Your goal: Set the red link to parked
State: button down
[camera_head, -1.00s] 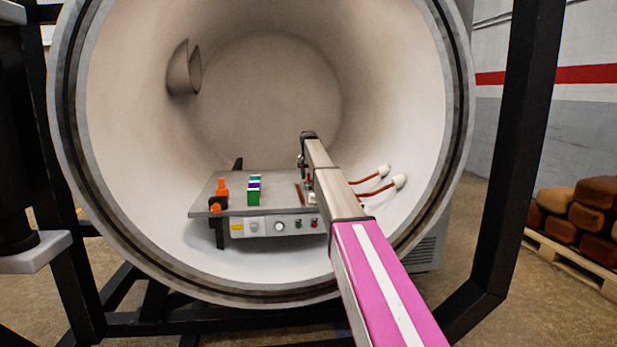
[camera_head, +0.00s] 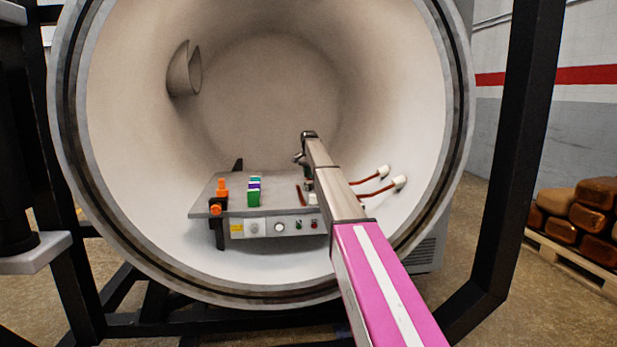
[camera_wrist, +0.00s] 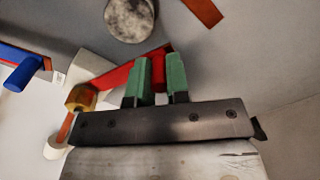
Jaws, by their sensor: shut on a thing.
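The red link (camera_wrist: 116,79) is a flat red bar in the wrist view, running from a brass-coloured cylinder (camera_wrist: 81,97) at lower left up to the right behind my fingers. My gripper (camera_wrist: 159,78) has two green fingers shut on the red link near its upper right end. The fingers hide part of the link. In the head view my own arm hides most of the gripper and the link, at the right side of the grey panel (camera_head: 225,200).
A grey disc (camera_wrist: 130,18), a brown strip (camera_wrist: 203,11) and a blue part (camera_wrist: 20,72) lie around the gripper. The panel also bears orange parts (camera_head: 217,197) and a green-and-white block (camera_head: 254,192). The round chamber wall (camera_head: 110,130) encloses all this.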

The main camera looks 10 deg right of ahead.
jog(key=w+d+m, duration=0.3)
jog(key=w+m, duration=0.1)
jog(key=m, duration=0.1)
jog(key=w+d+m, duration=0.2)
jog(key=m, duration=0.1)
jog(key=shift+w+d, duration=0.2)
jog(key=shift+d, duration=0.1)
jog(key=shift+w+d+m, duration=0.25)
jog(key=shift+d+m, duration=0.65)
jog(key=shift+m, duration=0.05)
jog(key=shift+w+d+m, duration=0.25)
jog(key=shift+d+m, duration=0.6)
jog(key=shift+m, duration=0.1)
jog(key=c, duration=1.1)
grip_release()
jog(key=shift+d, duration=0.1)
jog(key=shift+r, duration=0.15)
notch_tip(320, 180, up, 11)
jog(key=shift+f, duration=0.2)
